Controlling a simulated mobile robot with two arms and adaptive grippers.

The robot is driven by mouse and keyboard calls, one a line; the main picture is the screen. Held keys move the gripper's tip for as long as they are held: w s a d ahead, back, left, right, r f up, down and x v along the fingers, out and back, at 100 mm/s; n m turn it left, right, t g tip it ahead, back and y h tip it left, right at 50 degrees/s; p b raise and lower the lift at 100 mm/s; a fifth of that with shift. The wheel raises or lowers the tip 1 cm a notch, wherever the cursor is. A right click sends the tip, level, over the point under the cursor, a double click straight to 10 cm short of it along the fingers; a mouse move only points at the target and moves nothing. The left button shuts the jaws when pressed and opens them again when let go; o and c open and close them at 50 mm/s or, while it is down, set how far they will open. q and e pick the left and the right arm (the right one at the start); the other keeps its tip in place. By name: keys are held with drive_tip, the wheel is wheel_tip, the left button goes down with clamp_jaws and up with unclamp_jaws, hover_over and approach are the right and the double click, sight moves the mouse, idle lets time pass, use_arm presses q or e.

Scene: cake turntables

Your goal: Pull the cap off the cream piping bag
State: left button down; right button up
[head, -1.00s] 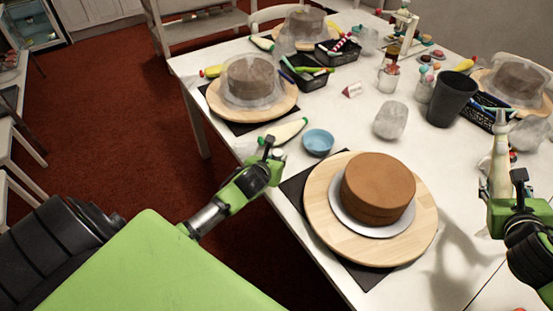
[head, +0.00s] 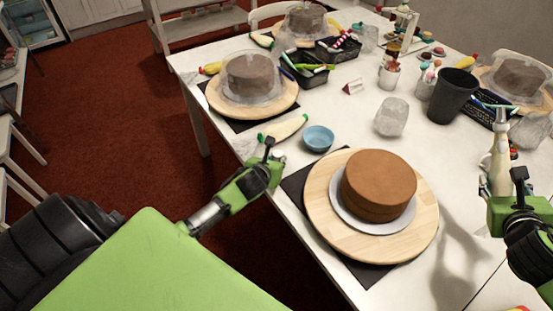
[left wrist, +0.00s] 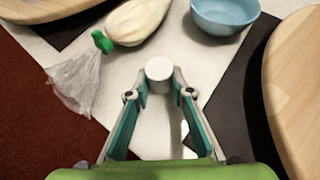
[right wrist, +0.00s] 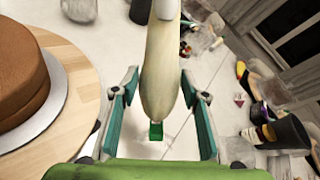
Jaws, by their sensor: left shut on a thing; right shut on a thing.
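The cream piping bag (head: 499,160) stands upright in my right gripper (head: 510,195) at the right side of the table. The right wrist view shows the pale bag (right wrist: 163,70) between the fingers, with a green piece (right wrist: 156,130) at its lower end. Its top end is cut off there. My left gripper (head: 272,165) is over the table's near left edge, left of the brown cake and well apart from the bag. In the left wrist view it is shut on a small white round piece (left wrist: 159,69) that looks like a cap.
A brown cake (head: 378,185) sits on a wooden turntable (head: 325,225) between my grippers. A blue bowl (head: 318,138) and another piping bag (head: 284,129) lie beyond my left gripper. A dark cup (head: 452,97) and a clear glass (head: 391,117) stand farther back.

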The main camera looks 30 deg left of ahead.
use_arm(q)
drive_tip(key=c, duration=1.7)
unclamp_jaws()
use_arm(e)
drive_tip(key=shift+r, duration=0.1)
use_arm(q)
wheel_tip(320, 180, up, 6)
drive_tip(key=p, duration=0.6)
drive_tip(key=shift+p, duration=0.4)
use_arm(e)
wheel_tip(320, 180, up, 7)
drive_tip(key=shift+f, duration=0.15)
drive_tip(key=shift+o, duration=0.6)
drive_tip(key=shift+f, duration=0.1)
drive_tip(key=shift+c, duration=0.7)
